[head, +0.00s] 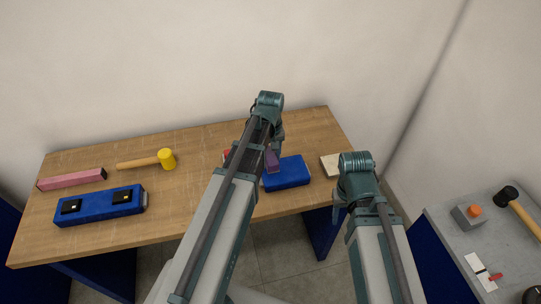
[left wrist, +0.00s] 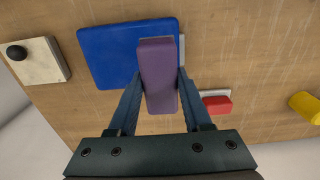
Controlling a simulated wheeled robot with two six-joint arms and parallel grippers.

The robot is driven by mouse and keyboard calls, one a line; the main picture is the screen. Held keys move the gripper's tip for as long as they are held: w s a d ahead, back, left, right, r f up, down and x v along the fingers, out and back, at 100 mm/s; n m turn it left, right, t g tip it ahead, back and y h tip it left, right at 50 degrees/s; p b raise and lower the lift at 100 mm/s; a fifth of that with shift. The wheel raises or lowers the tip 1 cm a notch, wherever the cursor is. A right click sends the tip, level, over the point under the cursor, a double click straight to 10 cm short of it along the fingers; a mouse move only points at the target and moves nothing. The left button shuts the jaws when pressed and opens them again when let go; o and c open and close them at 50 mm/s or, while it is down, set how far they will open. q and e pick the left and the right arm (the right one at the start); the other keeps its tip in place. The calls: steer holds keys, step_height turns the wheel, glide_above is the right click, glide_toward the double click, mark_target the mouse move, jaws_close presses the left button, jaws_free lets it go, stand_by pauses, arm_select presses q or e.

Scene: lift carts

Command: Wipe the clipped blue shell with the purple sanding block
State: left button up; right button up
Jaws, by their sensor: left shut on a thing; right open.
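The purple sanding block (left wrist: 158,75) is held between the fingers of my left gripper (left wrist: 160,82); the block also shows in the head view (head: 272,159). A plain blue shell (head: 289,174) lies on the wooden table, and it also shows in the left wrist view (left wrist: 105,55). The block overlaps the shell's edge in both views; I cannot tell whether they touch. A pale strip shows at the shell's edge beside the block. My right gripper (head: 339,212) is open, partly hidden by its own wrist, near the table's right front edge.
A long blue case (head: 98,211) with two black fittings, a pink bar (head: 71,179) and a yellow-headed mallet (head: 166,159) lie left. A red piece (left wrist: 217,104) sits beside the shell. A pale board (left wrist: 45,65) has a black knob. A grey table (head: 445,215) stands right.

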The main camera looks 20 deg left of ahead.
arm_select(q)
steer(key=shift+r, duration=0.6)
arm_select(e)
steer(key=shift+r, duration=0.55)
arm_select(q)
step_height(320, 180, up, 3)
steer(key=p, duration=0.3)
steer(key=shift+p, duration=0.3)
arm_select(e)
step_height(320, 180, up, 3)
